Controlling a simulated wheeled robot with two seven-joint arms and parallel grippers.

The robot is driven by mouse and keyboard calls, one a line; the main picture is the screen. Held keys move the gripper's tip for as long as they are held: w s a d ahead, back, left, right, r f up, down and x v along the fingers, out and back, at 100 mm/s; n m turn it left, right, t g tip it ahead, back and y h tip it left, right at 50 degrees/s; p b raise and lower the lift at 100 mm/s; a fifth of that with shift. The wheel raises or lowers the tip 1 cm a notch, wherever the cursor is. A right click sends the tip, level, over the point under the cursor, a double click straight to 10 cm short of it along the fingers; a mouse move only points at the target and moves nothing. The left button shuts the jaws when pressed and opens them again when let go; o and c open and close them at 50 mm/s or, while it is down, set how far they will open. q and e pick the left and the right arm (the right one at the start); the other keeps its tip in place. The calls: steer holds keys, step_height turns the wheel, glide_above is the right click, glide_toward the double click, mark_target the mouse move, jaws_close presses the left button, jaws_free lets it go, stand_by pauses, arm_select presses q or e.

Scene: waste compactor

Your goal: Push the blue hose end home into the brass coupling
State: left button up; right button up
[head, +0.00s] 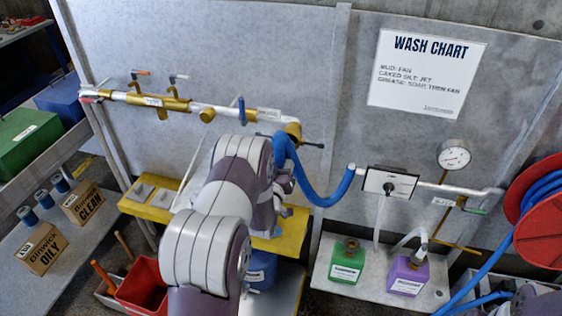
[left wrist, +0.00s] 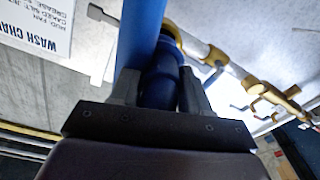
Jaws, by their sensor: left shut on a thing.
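The blue hose (head: 318,197) hangs in a loop from the white fitting at right up to the brass coupling (head: 293,131) on the wall pipe. My left gripper (left wrist: 160,88) is shut on the blue hose end (left wrist: 162,72), with one dark finger on each side. In the left wrist view the hose end reaches up to the brass coupling's ring (left wrist: 173,34); how deep it sits cannot be told. In the head view my left arm hides the gripper's fingertips and most of the hose end. My right gripper is not in view.
The brass-and-white pipe (head: 230,111) with valves runs along the grey panel. A yellow shelf (head: 147,211) is below it.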

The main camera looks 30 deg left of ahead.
arm_select(q)
steer(key=shift+b+x, duration=1.4)
steer(key=shift+x, duration=0.6)
stand_by(0.4)
steer(key=shift+w+d+f, duration=0.1)
steer(key=shift+c, duration=0.5)
steer(key=shift+w+r, duration=0.1)
steer(key=shift+r, duration=0.2)
